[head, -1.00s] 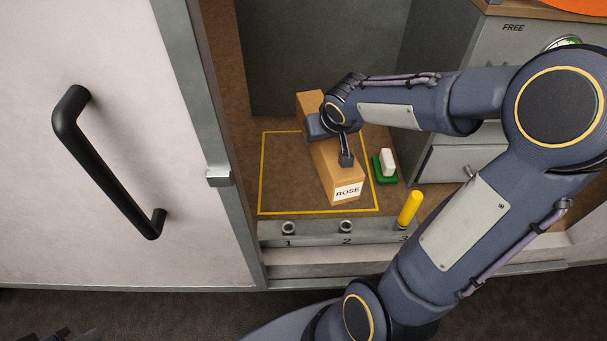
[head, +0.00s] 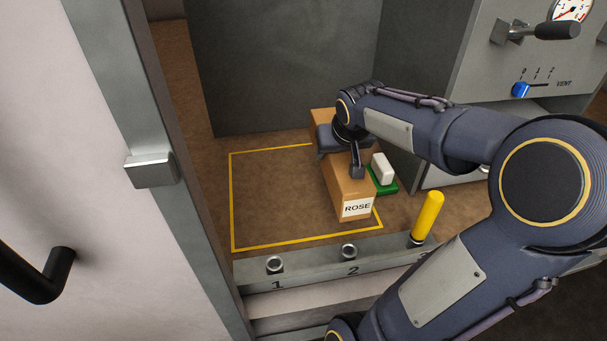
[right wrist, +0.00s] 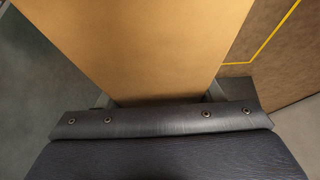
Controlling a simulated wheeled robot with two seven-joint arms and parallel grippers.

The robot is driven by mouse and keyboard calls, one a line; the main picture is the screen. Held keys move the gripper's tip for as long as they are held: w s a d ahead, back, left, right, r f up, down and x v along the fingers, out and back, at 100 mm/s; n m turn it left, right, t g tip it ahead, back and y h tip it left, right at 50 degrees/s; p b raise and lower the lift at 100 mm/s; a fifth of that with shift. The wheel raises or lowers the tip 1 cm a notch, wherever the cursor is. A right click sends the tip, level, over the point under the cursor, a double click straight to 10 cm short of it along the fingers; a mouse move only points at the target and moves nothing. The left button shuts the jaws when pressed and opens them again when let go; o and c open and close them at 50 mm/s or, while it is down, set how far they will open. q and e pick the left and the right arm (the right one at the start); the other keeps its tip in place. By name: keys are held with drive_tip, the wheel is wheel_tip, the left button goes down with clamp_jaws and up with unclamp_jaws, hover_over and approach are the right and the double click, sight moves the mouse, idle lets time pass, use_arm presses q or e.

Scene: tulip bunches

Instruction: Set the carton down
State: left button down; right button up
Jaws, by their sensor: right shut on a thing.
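The carton (head: 347,187) is a long brown box labelled ROSE on its near end. My right gripper (head: 340,155) is shut on it from above, one finger on each side. In the head view the carton overlaps the right side of the yellow outlined square (head: 232,200) on the brown floor. I cannot tell whether its underside touches the floor. The carton also fills the upper middle of the right wrist view (right wrist: 140,45), with a yellow line (right wrist: 275,35) to its right. My left gripper is not in view.
A white block on a green base (head: 383,172) stands close to the carton's right side. A yellow peg (head: 427,215) stands at the numbered front sill (head: 310,270). A grey cabinet (head: 490,75) is at right, a pale door (head: 60,120) at left. The square's left part is clear.

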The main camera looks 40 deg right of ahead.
drive_tip(key=w, duration=0.1)
drive_tip(key=w+f, duration=0.1)
drive_tip(key=w, duration=0.1)
drive_tip(key=w+f, duration=0.1)
drive_tip(key=shift+w+a+f+b, duration=0.15)
drive_tip(key=shift+w+a+b, duration=0.05)
drive_tip(key=shift+b, duration=0.2)
drive_tip(key=w+f+b, duration=0.1)
drive_tip(key=w+f, duration=0.1)
drive_tip(key=w+f+b, duration=0.1)
drive_tip(key=w+f, duration=0.1)
drive_tip(key=f, duration=0.1)
drive_tip(key=shift+w+a, duration=0.15)
drive_tip(key=shift+w, duration=0.1)
drive_tip(key=shift+w+f+b, duration=0.15)
drive_tip(key=shift+f+b, duration=0.15)
drive_tip(key=shift+f, duration=0.6)
drive_tip(key=shift+w+f+b, duration=0.1)
drive_tip(key=shift+f+b, duration=0.2)
drive_tip(key=shift+f, duration=0.6)
drive_tip(key=shift+f, duration=0.2)
drive_tip(key=o, duration=1.4)
